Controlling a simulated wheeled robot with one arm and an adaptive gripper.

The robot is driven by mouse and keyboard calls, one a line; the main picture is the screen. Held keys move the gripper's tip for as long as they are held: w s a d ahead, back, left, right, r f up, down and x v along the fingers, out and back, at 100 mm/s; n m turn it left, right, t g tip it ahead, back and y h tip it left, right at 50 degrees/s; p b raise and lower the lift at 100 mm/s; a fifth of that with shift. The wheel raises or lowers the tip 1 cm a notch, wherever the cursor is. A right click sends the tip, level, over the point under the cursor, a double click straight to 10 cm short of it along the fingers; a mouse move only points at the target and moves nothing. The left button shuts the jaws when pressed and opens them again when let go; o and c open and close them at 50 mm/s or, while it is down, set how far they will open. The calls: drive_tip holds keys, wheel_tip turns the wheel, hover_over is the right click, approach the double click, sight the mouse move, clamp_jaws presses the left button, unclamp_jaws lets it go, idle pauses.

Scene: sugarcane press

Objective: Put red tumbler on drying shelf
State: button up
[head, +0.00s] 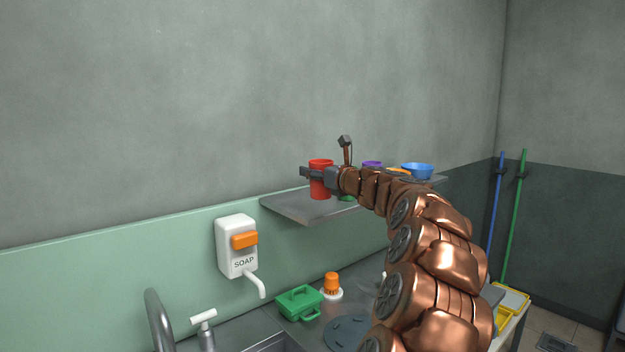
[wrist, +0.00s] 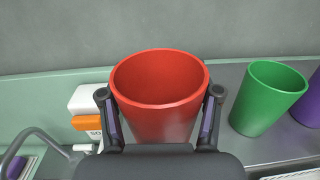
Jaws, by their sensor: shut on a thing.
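The red tumbler (head: 320,181) is upright between the two fingers of my gripper (head: 322,174), at the left part of the drying shelf (head: 300,206). The wrist view shows the red tumbler (wrist: 160,90) large in the middle, with a finger of my gripper (wrist: 160,112) against each side. Its mouth is open and empty. The grey shelf (wrist: 285,143) shows to its right in the wrist view. I cannot tell whether the tumbler's base touches the shelf; the base is hidden in the wrist view.
A green tumbler (wrist: 268,97) stands on the shelf just right of the red one, with a purple one (wrist: 311,108) beyond. A blue bowl (head: 417,170) sits farther right. Below are the soap dispenser (head: 237,246), a green box (head: 299,302) and the tap (head: 158,318). The shelf's left end is clear.

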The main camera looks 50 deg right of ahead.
drive_tip(key=shift+w+d+f+p, duration=0.1)
drive_tip(key=shift+w+d+f, duration=0.35)
drive_tip(key=shift+w+f, duration=0.25)
drive_tip(key=shift+w+d+f+p, duration=0.1)
drive_tip(key=shift+w+d+f, duration=0.35)
drive_tip(key=shift+w+f, duration=0.2)
drive_tip(key=shift+w+d+f+p, duration=0.1)
drive_tip(key=shift+w+d+f, duration=0.35)
drive_tip(key=shift+w+f, duration=0.25)
drive_tip(key=o, duration=1.1)
drive_tip(key=shift+f, duration=0.1)
